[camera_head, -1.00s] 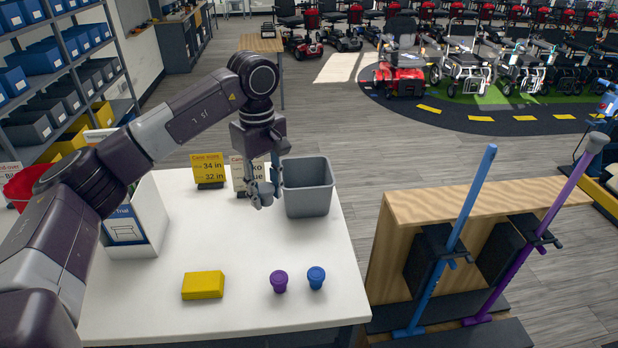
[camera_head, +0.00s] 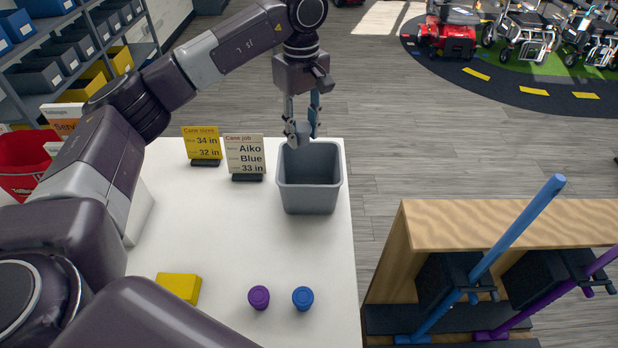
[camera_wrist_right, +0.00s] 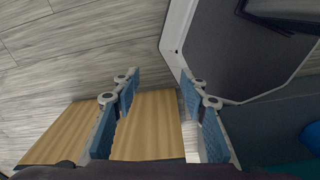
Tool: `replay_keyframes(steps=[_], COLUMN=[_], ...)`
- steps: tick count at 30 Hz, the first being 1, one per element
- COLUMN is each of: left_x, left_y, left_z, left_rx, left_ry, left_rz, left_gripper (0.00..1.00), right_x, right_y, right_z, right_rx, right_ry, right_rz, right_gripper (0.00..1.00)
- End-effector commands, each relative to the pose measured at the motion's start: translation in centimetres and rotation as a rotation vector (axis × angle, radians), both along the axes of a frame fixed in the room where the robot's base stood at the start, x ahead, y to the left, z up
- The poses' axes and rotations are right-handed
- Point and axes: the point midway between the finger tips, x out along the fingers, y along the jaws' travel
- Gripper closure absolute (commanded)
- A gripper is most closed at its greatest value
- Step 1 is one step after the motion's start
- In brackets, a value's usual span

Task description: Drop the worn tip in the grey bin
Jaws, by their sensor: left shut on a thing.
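The grey bin (camera_head: 310,197) stands at the far right of the white table, its open top facing up. My left gripper (camera_head: 302,132) is above the bin's back rim, fingers pointing down. It is shut on a small grey piece, the worn tip (camera_head: 303,129), which is partly hidden by the fingers. The inside of the bin looks empty where it shows. My right gripper (camera_wrist_right: 160,105) shows in the right wrist view with its fingers wide apart and nothing between them.
The cane size sign (camera_head: 203,143) and cane job sign (camera_head: 244,155) stand left of the bin. A yellow block (camera_head: 179,288), a purple tip (camera_head: 259,297) and a blue tip (camera_head: 303,297) are at the front. A wooden rack with a blue cane (camera_head: 515,230) stands right.

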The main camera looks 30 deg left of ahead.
Motion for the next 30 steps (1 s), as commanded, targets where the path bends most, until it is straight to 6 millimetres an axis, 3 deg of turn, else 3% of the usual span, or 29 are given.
replay_keyframes(steps=[5, 9, 14, 20, 21, 26, 30], left_x=[0.0, 0.0, 0.0, 0.0, 0.0, 0.0, 0.0], left_y=[0.0, 0.0, 0.0, 0.0, 0.0, 0.0, 0.0], left_z=[-2.7, -4.1, -4.6, -4.5, -4.5, -4.5, -4.5], left_rx=[0.001, 0.001, 0.001, 0.001, 0.001, 0.001, 0.001], left_ry=[0.000, 0.000, 0.000, 0.000, 0.000, 0.000, 0.000], left_rz=[0.000, 0.000, 0.000, 0.000, 0.000, 0.000, 0.000], left_gripper=[1.00, 1.00, 1.00, 1.00, 0.66, 0.49, 0.49], right_x=[-0.2, 1.7, 3.5, 2.8, 2.5, 1.3, 1.2], right_y=[-0.1, 0.1, 0.2, 0.2, 0.2, 0.4, 0.5], right_z=[-1.9, -2.7, -2.8, -2.7, -2.8, -2.8, -2.8], right_rx=[0.000, 0.002, 0.005, 0.004, 0.004, 0.005, 0.007], right_ry=[0.002, -0.025, -0.052, -0.042, -0.037, -0.021, -0.018], right_rz=[0.000, -0.001, -0.001, -0.001, -0.002, -0.003, -0.002], right_gripper=[0.60, 0.60, 0.60, 0.60, 0.60, 0.60, 0.60])
